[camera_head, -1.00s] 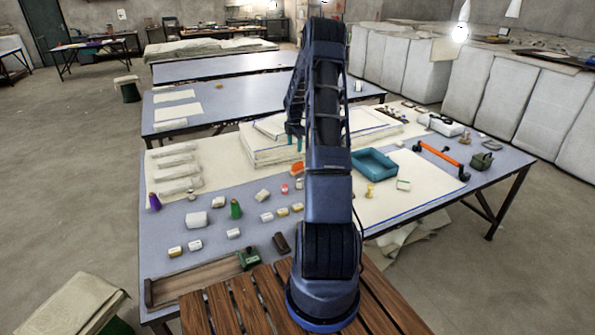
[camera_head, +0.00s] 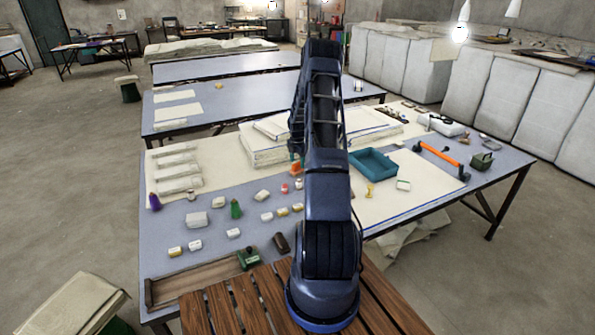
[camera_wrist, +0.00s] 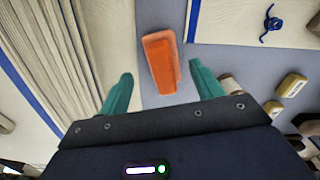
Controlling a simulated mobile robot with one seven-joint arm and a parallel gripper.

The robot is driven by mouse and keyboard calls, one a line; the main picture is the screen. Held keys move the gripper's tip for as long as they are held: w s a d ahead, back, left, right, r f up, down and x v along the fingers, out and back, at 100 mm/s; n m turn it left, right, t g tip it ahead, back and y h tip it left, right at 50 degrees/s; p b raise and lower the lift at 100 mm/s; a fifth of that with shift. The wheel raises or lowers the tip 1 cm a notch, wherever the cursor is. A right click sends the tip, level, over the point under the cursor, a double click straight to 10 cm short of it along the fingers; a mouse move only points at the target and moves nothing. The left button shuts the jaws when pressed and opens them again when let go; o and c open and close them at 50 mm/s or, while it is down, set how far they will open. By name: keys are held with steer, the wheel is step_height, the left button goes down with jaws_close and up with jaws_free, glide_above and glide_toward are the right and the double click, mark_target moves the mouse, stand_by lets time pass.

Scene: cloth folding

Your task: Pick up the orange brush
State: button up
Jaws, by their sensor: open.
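The orange brush (camera_wrist: 160,62) lies on the grey-blue table top, in the upper middle of the wrist view. In the head view only a small part of the orange brush (camera_head: 296,168) shows, just left of my arm.
A stack of folded cloth (camera_wrist: 60,50) lies close left of the brush. Small spools and blocks (camera_head: 267,216) lie nearby. A teal tray (camera_head: 374,164) and an orange-handled bar (camera_head: 440,155) are on the right. Bare table shows around the brush.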

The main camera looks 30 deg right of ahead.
mark_target(297, 163)
steer(key=f, duration=0.4)
steer(key=shift+s, duration=0.25)
steer(key=c, duration=1.1)
steer(key=shift+r, duration=0.15)
